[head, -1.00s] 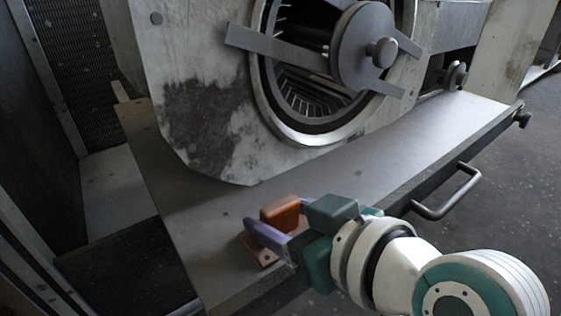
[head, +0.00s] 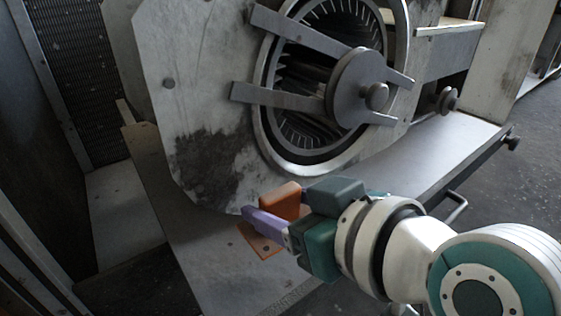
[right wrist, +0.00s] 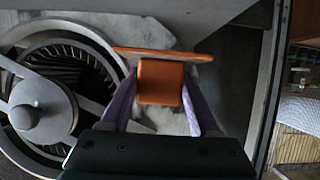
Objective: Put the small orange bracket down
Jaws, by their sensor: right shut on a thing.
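The small orange bracket (head: 281,201) is held between the purple fingers of my right gripper (head: 268,218). It has a raised block and a thin flat plate with holes, the plate showing below the near finger. In the right wrist view the bracket's block (right wrist: 161,82) sits between both fingers, with the plate edge-on across its far end. The bracket appears over the grey metal shelf, near the lower edge of the housing; whether it touches the shelf I cannot tell. The far finger is mostly hidden in the head view. My left gripper is not in view.
The pale blower housing (head: 205,110) stands behind the bracket, with a round opening, arms and a hub knob (head: 375,97). The grey shelf (head: 205,265) has bare room left of and below the bracket. A handle (head: 455,205) sticks out from its front edge.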

